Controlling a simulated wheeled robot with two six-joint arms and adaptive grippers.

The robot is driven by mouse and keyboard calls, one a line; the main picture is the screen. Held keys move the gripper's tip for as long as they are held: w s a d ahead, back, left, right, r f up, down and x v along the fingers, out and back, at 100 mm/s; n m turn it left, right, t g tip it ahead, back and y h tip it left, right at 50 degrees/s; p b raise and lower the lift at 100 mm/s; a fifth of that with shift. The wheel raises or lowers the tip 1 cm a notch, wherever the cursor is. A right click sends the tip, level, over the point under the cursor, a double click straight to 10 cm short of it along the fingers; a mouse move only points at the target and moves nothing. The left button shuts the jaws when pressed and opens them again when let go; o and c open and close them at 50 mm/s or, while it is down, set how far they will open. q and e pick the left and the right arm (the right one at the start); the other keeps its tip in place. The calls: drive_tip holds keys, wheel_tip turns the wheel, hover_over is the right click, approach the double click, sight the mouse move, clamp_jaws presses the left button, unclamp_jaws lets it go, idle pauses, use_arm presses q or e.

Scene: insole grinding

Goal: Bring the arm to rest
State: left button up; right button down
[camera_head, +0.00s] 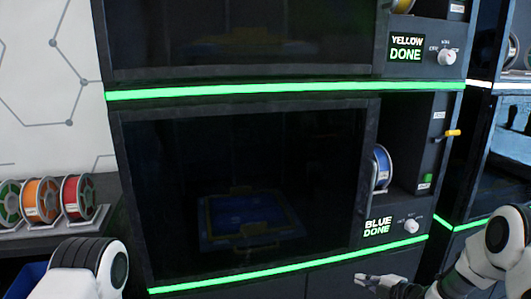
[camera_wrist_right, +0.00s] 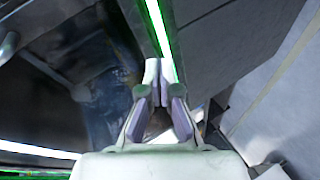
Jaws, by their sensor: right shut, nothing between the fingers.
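My right gripper (camera_head: 372,281) is at the lower right in the head view, in front of the machine's lower edge. It is shut and empty; in the right wrist view its fingers (camera_wrist_right: 160,88) meet in front of a green light strip (camera_wrist_right: 158,28). A rounded white and black part of my left arm shows at the lower left in the head view. My left gripper itself is out of view.
A dark cabinet has a lower chamber (camera_head: 160,190) with a blue tray (camera_head: 212,240) behind its dark door. A panel reads "BLUE DONE" (camera_head: 377,227) beside a knob (camera_head: 411,226). Another reads "YELLOW DONE" (camera_head: 406,47). Coloured spools (camera_head: 77,197) stand at the left.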

drive_tip(key=s+a+f+m+g+h, duration=0.1)
drive_tip(key=s+a+f+m+g, duration=0.15)
drive_tip(key=s+f, duration=0.5)
drive_tip(key=s+a+f+m+g+h, duration=0.1)
drive_tip(key=s+a+f+m+g, duration=0.2)
drive_tip(key=s, duration=0.7)
drive_tip(key=s+a+f+m+g+h, duration=0.1)
drive_tip(key=s+a+f+m, duration=0.1)
drive_tip(key=s+f+m, duration=0.35)
drive_tip(key=s+d+m+g+h, duration=0.1)
drive_tip(key=s+m, duration=0.4)
drive_tip(key=s, duration=0.5)
drive_tip(key=s+d+m+g+h, duration=0.2)
drive_tip(key=s+m+g, duration=0.2)
drive_tip(key=s, duration=0.6)
drive_tip(key=shift+s+d+m+h, duration=0.3)
drive_tip(key=shift+s+d+m, duration=0.1)
